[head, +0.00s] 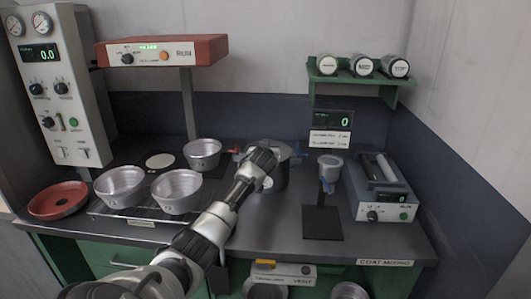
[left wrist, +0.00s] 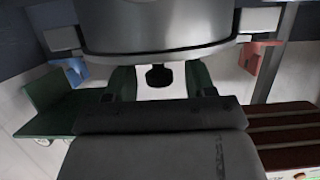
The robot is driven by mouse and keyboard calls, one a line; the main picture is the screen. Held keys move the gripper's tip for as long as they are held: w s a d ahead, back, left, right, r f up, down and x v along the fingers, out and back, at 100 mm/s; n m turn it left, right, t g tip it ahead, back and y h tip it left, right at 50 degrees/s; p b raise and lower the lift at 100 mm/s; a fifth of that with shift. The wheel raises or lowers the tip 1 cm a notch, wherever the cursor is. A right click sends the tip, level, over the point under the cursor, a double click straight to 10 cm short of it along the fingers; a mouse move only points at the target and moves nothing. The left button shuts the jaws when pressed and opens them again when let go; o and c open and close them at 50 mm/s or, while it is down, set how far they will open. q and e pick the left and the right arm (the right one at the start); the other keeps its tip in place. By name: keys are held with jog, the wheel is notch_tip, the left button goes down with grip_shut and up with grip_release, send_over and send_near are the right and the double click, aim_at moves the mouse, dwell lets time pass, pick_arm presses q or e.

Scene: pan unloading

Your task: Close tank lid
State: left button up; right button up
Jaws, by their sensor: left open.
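The dark metal tank (head: 280,176) stands at the back middle of the bench, with a red fitting (head: 233,151) on its left and a blue one on its right. My left gripper (head: 266,160) is in front of the tank and hides much of it, including most of the lid area. In the left wrist view, a grey curved metal body (left wrist: 155,30) fills the top, with the blue fitting (left wrist: 70,70) and red fitting at its sides. A black knob (left wrist: 158,76) shows between the spread fingers of my left gripper, with gaps on both sides. My right gripper is not in view.
Several metal pans (head: 120,186) sit at the left, some on a wire rack, beside a red dish (head: 58,200). A funnel stand (head: 323,220) and blue device (head: 380,190) are right of the tank. A red-topped unit (head: 165,50) overhangs the back left.

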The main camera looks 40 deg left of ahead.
pick_arm(q)
jog(key=shift+w, duration=0.15)
jog(key=shift+d+r, duration=0.1)
jog(key=shift+s+d, duration=0.2)
jog(key=shift+s, duration=0.1)
jog(key=b+v, duration=0.1)
jog(key=v, duration=0.9)
dwell(0.4)
